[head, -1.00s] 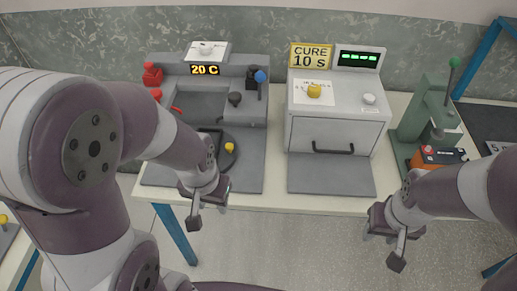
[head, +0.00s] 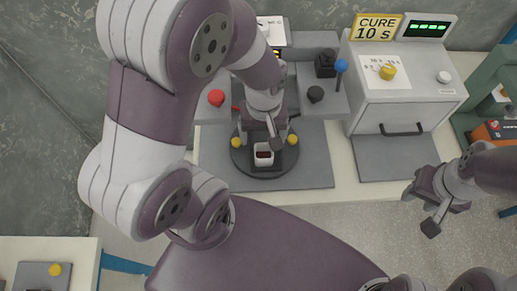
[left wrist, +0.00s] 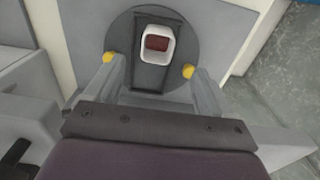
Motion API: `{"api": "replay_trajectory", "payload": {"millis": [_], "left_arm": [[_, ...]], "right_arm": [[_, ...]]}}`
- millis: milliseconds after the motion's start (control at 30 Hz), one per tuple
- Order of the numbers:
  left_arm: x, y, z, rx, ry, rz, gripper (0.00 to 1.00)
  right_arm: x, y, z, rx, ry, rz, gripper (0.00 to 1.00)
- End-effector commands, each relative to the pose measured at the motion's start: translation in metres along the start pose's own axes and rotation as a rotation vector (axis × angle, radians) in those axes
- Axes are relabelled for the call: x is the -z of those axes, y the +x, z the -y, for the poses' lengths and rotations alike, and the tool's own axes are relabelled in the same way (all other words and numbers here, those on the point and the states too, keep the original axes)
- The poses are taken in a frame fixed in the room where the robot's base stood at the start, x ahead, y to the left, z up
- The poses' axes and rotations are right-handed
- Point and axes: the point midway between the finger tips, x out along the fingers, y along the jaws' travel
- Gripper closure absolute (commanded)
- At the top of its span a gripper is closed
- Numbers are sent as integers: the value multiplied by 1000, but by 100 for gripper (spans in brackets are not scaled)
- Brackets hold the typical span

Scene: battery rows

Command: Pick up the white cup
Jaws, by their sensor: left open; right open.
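The white cup (head: 264,154) stands upright on a dark round plate (head: 246,165) at the front of the grey machine, with dark red contents showing inside. It also shows near the top of the left wrist view (left wrist: 157,44). My left gripper (head: 274,130) is just behind and above the cup in the head view. In the left wrist view its two fingers (left wrist: 160,85) are spread apart with nothing between them, and the cup lies beyond their tips. My right gripper (head: 431,205) is open and empty at the right, in front of the curing box.
Yellow knobs flank the cup on the plate (head: 293,139). The machine has a red knob (head: 216,97) and a blue-topped lever (head: 341,66). The curing box (head: 405,104) stands to the right. A green press and orange object (head: 487,132) are at far right.

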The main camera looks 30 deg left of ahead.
Motion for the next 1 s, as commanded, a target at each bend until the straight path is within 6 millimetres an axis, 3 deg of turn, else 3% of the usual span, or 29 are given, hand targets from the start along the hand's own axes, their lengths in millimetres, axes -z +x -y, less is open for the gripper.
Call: {"api": "replay_trajectory", "payload": {"millis": [100, 267, 500, 767, 800, 967, 1000], "left_arm": [[0, 29, 0, 2, 1, 4, 17], [0, 48, 0, 2, 2, 2, 17], [4, 90, 1, 2, 2, 3, 17], [5, 97, 0, -1, 3, -1, 17], [5, 96, 0, -1, 3, -1, 20], [5, 96, 0, -1, 4, -1, 71], [5, 96, 0, -1, 4, -1, 72]], "right_arm": [[-1, 5, 0, 0, 0, 1, 57], [-1, 6, 0, 0, 0, 1, 57], [-1, 8, 0, 0, 0, 0, 57], [-1, 8, 0, 0, 0, 1, 57], [-1, 8, 0, 0, 0, 1, 57], [-1, 8, 0, 0, 0, 1, 57], [-1, 8, 0, 0, 0, 1, 57]]}}
